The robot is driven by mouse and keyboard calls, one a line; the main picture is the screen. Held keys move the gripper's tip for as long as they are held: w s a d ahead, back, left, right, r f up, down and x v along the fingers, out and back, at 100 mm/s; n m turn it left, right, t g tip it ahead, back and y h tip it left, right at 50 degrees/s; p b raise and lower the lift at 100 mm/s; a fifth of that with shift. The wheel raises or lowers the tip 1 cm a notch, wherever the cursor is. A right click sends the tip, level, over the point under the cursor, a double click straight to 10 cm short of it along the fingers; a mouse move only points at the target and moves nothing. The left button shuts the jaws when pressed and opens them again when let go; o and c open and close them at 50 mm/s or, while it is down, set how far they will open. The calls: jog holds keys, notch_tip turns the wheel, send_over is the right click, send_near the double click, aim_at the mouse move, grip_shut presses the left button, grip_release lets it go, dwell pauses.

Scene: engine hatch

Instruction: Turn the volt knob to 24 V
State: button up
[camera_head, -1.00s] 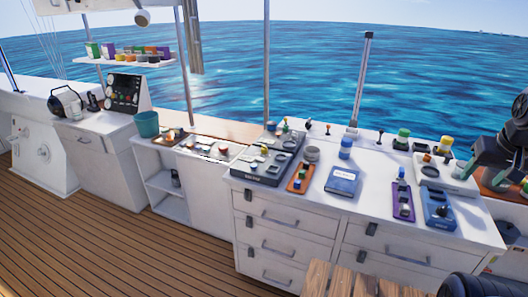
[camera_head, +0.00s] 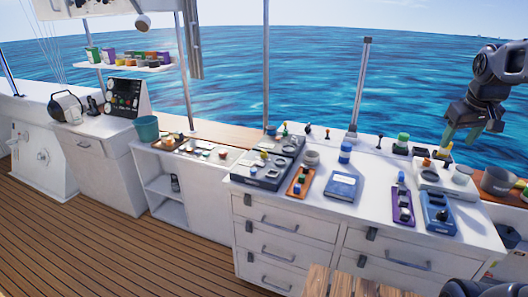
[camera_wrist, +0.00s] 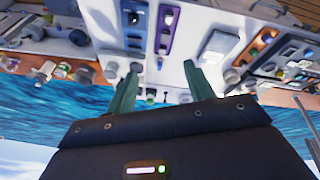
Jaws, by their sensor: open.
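A blue unit (camera_head: 437,212) with a dark round knob (camera_head: 442,215) lies near the front right of the white counter. Its labels are too small to read, so I cannot tell whether this is the volt knob or where it points. The blue unit also shows upside down in the wrist view (camera_wrist: 134,24). My gripper (camera_head: 461,136) is above the back right of the counter, beyond the blue unit and apart from it. Its two green fingers are spread and empty, and in the wrist view my gripper (camera_wrist: 162,68) has white counter between the fingertips.
A purple panel (camera_head: 402,207) lies left of the blue unit, and a blue box (camera_head: 342,186) further left. A dark pot (camera_head: 498,181) is at the right. White counter is bare between the panels.

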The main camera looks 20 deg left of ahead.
jog(key=w+a+r+n, duration=0.3)
jog(key=w+a+n, duration=0.3)
jog(key=w+a, duration=0.65)
jog(key=w+a+f+n+g, duration=0.1)
jog(key=w+a+f+n, duration=0.15)
jog(key=w+a, duration=0.5)
jog(key=w+a+f+n+g, duration=0.1)
jog(key=w+a+n, duration=0.3)
jog(key=a, duration=0.7)
jog(key=n+g, duration=0.2)
jog(key=n, duration=0.8)
send_over(264, 153)
notch_tip(264, 153, down, 21)
jog(key=f, duration=1)
jog(key=shift+w+a, duration=0.15)
jog(key=shift+w, duration=0.25)
jog(key=shift+c, duration=0.2)
jog(key=c, duration=0.9)
